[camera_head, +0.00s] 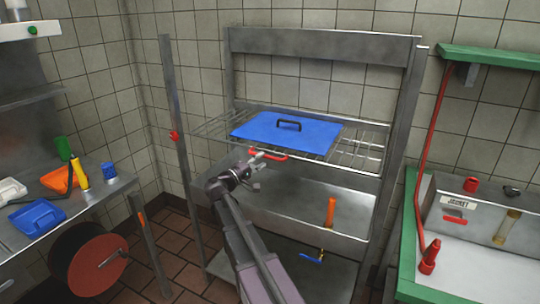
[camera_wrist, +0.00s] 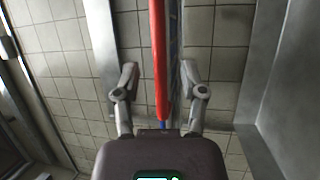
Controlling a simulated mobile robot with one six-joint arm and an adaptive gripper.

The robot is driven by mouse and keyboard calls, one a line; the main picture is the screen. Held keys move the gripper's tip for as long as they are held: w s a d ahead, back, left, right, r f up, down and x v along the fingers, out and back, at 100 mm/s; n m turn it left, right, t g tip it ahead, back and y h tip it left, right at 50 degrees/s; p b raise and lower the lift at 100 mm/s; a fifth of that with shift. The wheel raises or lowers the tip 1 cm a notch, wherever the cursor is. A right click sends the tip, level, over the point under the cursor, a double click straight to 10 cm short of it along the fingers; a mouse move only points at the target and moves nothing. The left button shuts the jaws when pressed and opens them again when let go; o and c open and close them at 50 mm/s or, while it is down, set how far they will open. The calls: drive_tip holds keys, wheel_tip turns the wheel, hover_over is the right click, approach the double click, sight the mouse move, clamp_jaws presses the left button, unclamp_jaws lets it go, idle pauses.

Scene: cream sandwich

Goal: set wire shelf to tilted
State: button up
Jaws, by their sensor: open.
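The wire shelf (camera_head: 362,150) spans the metal rack at mid height and looks roughly level. A blue sheet with a black handle (camera_head: 262,127) lies on it. A red handle (camera_head: 268,154) is at the shelf's front edge. My gripper (camera_head: 256,168) is at this handle, near its left end. In the wrist view, the red handle (camera_wrist: 159,50) runs lengthwise between the two spread fingers of my gripper (camera_wrist: 159,72). Gaps show on both sides, and the fingers do not close on it. The far end of the handle is cut off there.
Below the shelf is a metal basin (camera_head: 290,208) with an orange upright piece (camera_head: 331,212). Rack posts stand on both sides. A left bench (camera_head: 85,205) holds several items. A green-edged counter (camera_head: 407,245) stands right, with a red hose (camera_head: 433,150).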

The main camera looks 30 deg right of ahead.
sight(267, 156)
drive_tip(key=shift+x, duration=1.8)
clamp_jaws()
